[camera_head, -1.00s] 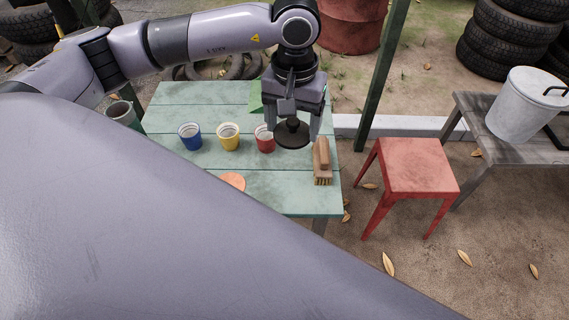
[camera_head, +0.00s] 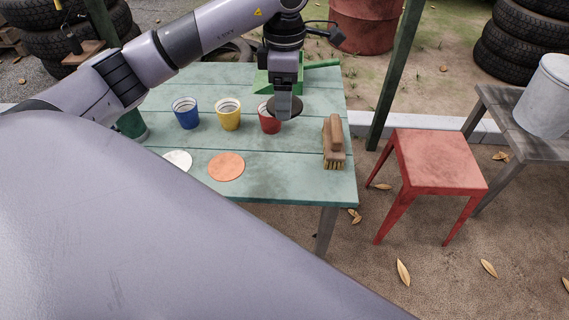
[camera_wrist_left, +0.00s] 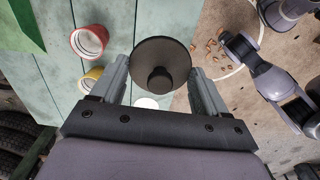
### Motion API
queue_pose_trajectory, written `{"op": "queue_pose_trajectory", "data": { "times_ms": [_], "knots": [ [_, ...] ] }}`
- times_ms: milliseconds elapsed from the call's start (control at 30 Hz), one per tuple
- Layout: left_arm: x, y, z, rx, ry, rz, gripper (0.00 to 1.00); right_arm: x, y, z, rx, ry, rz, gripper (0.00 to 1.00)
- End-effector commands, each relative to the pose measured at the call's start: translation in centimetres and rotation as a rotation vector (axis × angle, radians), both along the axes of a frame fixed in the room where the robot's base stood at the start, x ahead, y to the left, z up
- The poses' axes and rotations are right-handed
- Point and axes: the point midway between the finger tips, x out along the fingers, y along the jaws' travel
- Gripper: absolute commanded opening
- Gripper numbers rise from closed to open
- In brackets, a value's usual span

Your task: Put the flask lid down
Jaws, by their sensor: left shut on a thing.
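The flask lid (camera_head: 293,108) is a dark round disc with a knob. My left gripper (camera_head: 285,112) is shut on it and points down over the green table (camera_head: 285,182). The lid shows beside the red cup (camera_head: 269,124) in the head view, partly hidden by the gripper; its height above the table is hard to tell. In the left wrist view the lid (camera_wrist_left: 162,55) lies between the two fingers (camera_wrist_left: 158,80), with its knob towards the gripper.
Blue (camera_head: 186,117) and yellow (camera_head: 228,118) cups stand left of the red one. A brush (camera_head: 333,142) lies at the right, a green dustpan (camera_head: 264,84) behind. Orange (camera_head: 226,167) and white (camera_head: 179,160) discs lie in front. A red stool (camera_head: 435,160) stands right; the front right tabletop is bare.

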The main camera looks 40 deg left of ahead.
Motion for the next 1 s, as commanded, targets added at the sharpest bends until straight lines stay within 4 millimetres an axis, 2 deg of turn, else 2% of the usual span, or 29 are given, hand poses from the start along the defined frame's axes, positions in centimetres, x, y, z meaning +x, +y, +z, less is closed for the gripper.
{"op": "queue_pose_trajectory", "data": {
  "times_ms": [200, 500, 633, 867, 1000],
  "knots": [
    [-0.1, 0.0, -4.9, 0.001, 0.006, 0.013, 0.45, 0.1, 0.2, -0.7, -0.002, -0.005, 0.007, 0.43],
    [-0.1, 0.0, -12.7, 0.0, 0.005, 0.011, 0.45, 0.3, 1.5, -0.2, 0.006, -0.036, 0.036, 0.43],
    [0.0, 0.0, -14.8, 0.0, 0.002, 0.01, 0.45, 0.6, 1.9, 0.2, 0.013, -0.05, 0.043, 0.43],
    [0.0, 0.0, -16.3, 0.0, 0.002, 0.009, 0.45, 1.0, 2.0, 0.7, 0.013, -0.067, 0.045, 0.43],
    [-0.1, 0.0, -18.5, 0.0, 0.004, 0.01, 0.45, 1.1, 2.2, 0.4, 0.011, -0.071, 0.049, 0.43]
  ]
}}
